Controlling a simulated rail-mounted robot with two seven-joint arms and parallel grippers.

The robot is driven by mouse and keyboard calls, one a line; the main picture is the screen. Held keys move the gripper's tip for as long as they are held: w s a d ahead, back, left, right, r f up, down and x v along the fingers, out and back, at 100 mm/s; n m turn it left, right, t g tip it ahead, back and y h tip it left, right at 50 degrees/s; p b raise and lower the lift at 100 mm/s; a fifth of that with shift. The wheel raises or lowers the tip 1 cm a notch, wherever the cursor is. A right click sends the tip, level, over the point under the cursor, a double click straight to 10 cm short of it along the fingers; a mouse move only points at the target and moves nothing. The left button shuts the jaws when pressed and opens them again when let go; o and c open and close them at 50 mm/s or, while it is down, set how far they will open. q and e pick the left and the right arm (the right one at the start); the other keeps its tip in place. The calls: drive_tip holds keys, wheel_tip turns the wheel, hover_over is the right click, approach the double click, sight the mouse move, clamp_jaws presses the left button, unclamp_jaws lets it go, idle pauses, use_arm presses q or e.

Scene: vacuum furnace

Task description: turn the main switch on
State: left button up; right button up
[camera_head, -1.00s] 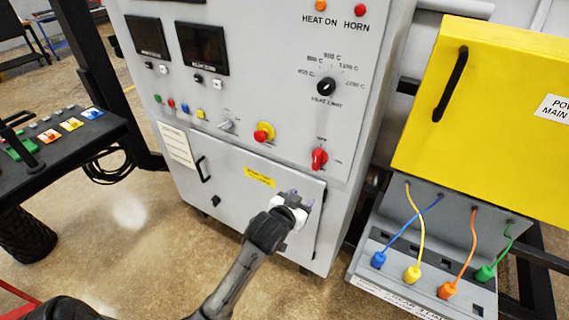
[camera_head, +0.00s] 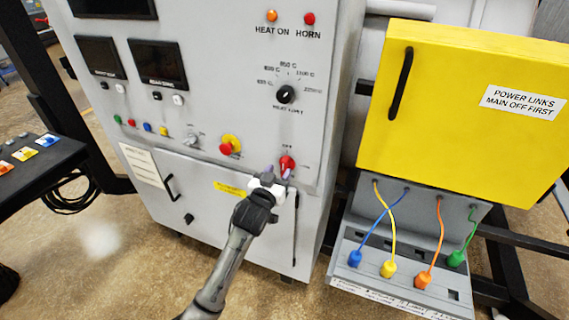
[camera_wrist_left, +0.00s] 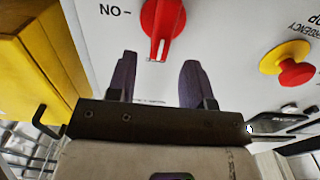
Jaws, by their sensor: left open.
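The main switch is a red rotary knob (camera_head: 287,164) on the lower right of the grey cabinet front. In the left wrist view the red knob (camera_wrist_left: 160,25) is at the top, and its white line points toward the picture's bottom, on the side of a partly hidden label. An ON label, upside down in that view, is to its side. My left gripper (camera_head: 277,174) is just below and in front of the knob in the head view. Its two dark fingers (camera_wrist_left: 160,70) are open and empty, apart from the knob. My right gripper is not in view.
A red emergency button on a yellow base (camera_head: 230,146) sits left of the switch. A black heat limit dial (camera_head: 285,94) is above. The yellow power box (camera_head: 450,120) stands to the right, with coloured cables (camera_head: 390,235) below it. A cabinet door (camera_head: 205,200) is below the panel.

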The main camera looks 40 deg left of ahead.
sight(283, 166)
use_arm(q)
drive_tip(key=shift+x, duration=2.55)
clamp_jaws()
